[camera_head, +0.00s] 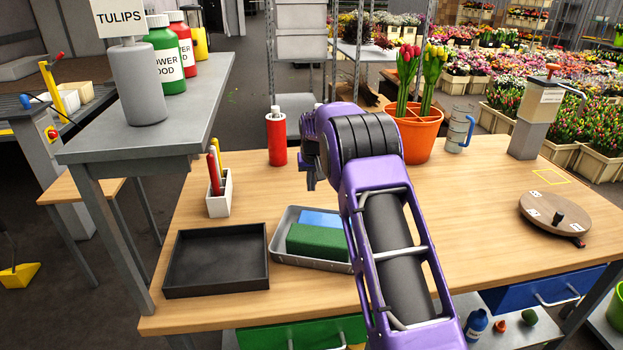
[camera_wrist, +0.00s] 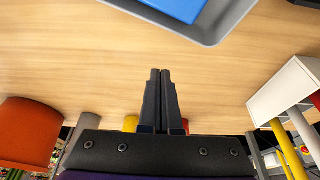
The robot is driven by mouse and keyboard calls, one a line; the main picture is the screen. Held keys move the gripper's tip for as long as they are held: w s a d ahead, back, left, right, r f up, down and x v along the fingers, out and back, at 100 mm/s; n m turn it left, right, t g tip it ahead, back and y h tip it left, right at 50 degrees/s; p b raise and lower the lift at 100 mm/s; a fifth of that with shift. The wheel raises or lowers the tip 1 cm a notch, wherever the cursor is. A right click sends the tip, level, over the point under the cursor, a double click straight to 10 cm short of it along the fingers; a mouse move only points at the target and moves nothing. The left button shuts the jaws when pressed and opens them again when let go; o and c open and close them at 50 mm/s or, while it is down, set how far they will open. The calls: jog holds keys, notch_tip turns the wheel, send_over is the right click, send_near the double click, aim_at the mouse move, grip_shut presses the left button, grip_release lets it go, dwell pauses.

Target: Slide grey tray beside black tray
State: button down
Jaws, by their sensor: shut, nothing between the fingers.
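The grey tray (camera_head: 310,264) lies on the wooden table at an angle to the black tray. A green block (camera_head: 318,241) and a blue block (camera_head: 320,218) sit in it; my arm hides its right end. The black tray (camera_head: 217,262) is empty, just left of the grey tray. Their near corners look almost touching, and the gap widens toward the back. My gripper (camera_head: 309,186) is above the table behind the grey tray. In the wrist view its fingers (camera_wrist: 160,72) are shut and empty, apart from the grey tray's rim (camera_wrist: 222,30).
A white holder with pens (camera_head: 219,197) stands behind the black tray, and a red bottle (camera_head: 277,138) farther back. An orange tulip pot (camera_head: 418,137), a blue-grey mug (camera_head: 459,132) and a round wooden turntable (camera_head: 553,214) are to the right. A grey shelf (camera_head: 150,130) stands at left.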

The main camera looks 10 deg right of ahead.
jog(key=x, duration=0.3)
jog(key=shift+f, duration=0.4)
jog(key=shift+s+a+r+b, duration=0.1)
jog(key=shift+s+b, duration=0.25)
jog(key=shift+s, duration=1.55)
jog(key=shift+s, duration=0.1)
